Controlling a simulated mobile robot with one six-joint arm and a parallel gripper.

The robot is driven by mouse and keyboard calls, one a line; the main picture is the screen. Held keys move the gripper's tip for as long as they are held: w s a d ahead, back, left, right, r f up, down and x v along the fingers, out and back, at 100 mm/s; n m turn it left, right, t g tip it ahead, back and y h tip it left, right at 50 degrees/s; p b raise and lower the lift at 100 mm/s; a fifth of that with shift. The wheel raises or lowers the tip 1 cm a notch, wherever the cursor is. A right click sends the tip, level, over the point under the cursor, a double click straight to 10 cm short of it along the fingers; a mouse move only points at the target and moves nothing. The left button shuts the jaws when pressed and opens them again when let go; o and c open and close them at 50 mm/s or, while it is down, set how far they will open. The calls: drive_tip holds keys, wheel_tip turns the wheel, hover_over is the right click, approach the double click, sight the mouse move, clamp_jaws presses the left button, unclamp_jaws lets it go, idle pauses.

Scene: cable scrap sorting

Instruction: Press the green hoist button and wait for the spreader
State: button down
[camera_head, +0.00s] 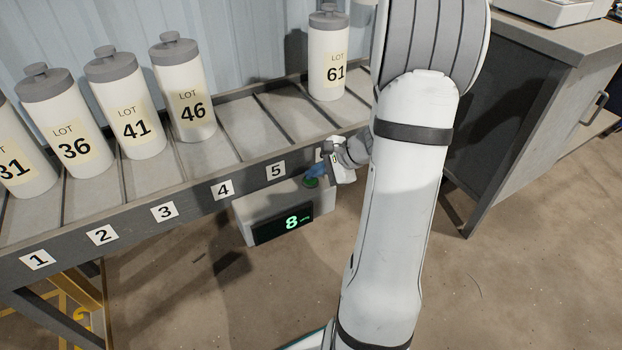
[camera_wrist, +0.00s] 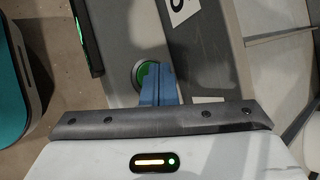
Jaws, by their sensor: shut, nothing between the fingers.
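The green button (camera_head: 311,182) sits on top of a grey box (camera_head: 243,212) at the front of the slotted rack. In the wrist view the green button (camera_wrist: 141,75) shows as a green disc in a pale ring, partly hidden by the fingers. My gripper (camera_head: 314,171) has blue fingers, shut with nothing between them. Its fingertips (camera_wrist: 154,66) are over or at the button; I cannot tell if they touch it. The box's display (camera_head: 285,224) reads a green 8 with small blurred text after it. No spreader is recognisable in either view.
The rack (camera_head: 120,209) has numbered slots; white lot bottles 31, 36, 41 and 46 (camera_head: 183,87) stand at left, and bottle 61 (camera_head: 328,60) stands farther right. Slots between 46 and 61 are empty. A grey cabinet (camera_head: 540,75) stands at right. Floor in front is open.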

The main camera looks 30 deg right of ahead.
sight(315, 181)
drive_tip(key=shift+r, duration=0.15)
drive_tip(key=shift+r+p, duration=0.6)
drive_tip(key=shift+r, duration=0.2)
wheel_tip(315, 181, up, 5)
drive_tip(key=p, duration=0.4)
idle(0.7)
